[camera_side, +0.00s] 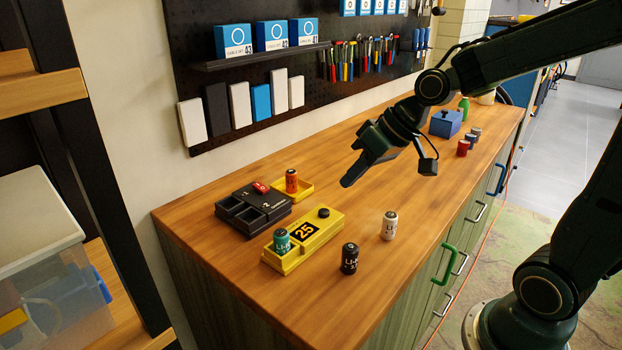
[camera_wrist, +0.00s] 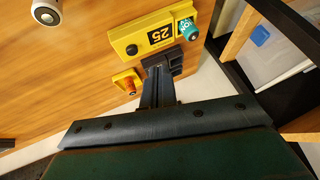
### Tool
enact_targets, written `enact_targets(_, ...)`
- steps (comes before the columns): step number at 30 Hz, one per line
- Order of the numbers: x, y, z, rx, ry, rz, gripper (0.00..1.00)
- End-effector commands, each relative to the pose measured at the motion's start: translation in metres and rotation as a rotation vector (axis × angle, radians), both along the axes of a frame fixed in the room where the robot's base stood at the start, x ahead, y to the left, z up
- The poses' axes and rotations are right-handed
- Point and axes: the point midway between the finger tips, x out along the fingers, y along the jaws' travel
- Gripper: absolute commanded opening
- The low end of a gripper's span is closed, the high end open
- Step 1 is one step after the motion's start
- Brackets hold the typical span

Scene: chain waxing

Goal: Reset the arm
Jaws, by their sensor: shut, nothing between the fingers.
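My gripper (camera_side: 348,182) is shut and empty, held above the wooden bench top. It points down and left in the side view, behind the white battery (camera_side: 389,226). In the wrist view its closed fingers (camera_wrist: 160,72) cover much of the black charger (camera_wrist: 176,56). That charger (camera_side: 254,206) is at the bench's left side, with a red battery (camera_side: 261,187) in it. The yellow tester (camera_side: 303,240) reads 25 and has a teal battery (camera_side: 282,241) in its end slot. An orange battery (camera_side: 292,181) stands in a small yellow tray (camera_side: 307,188). A black battery (camera_side: 349,258) stands upright in front.
A blue box (camera_side: 446,122) and several small cylinders (camera_side: 463,148) stand toward the bench's far end. A dark pegboard (camera_side: 300,80) with a shelf and tools rises along the back. A black shelf frame (camera_side: 95,150) is at the left. The middle of the bench is mostly clear.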

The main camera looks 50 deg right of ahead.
Motion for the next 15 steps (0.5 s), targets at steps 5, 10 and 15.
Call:
enact_targets(5, -0.035, 0.006, 0.016, -0.09, 0.011, 0.01, 0.0)
enact_targets(10, -0.068, 0.007, 0.026, -0.16, 0.022, 0.005, 0.0)
enact_targets(15, -0.102, 0.005, 0.034, -0.215, 0.03, -0.009, 0.0)
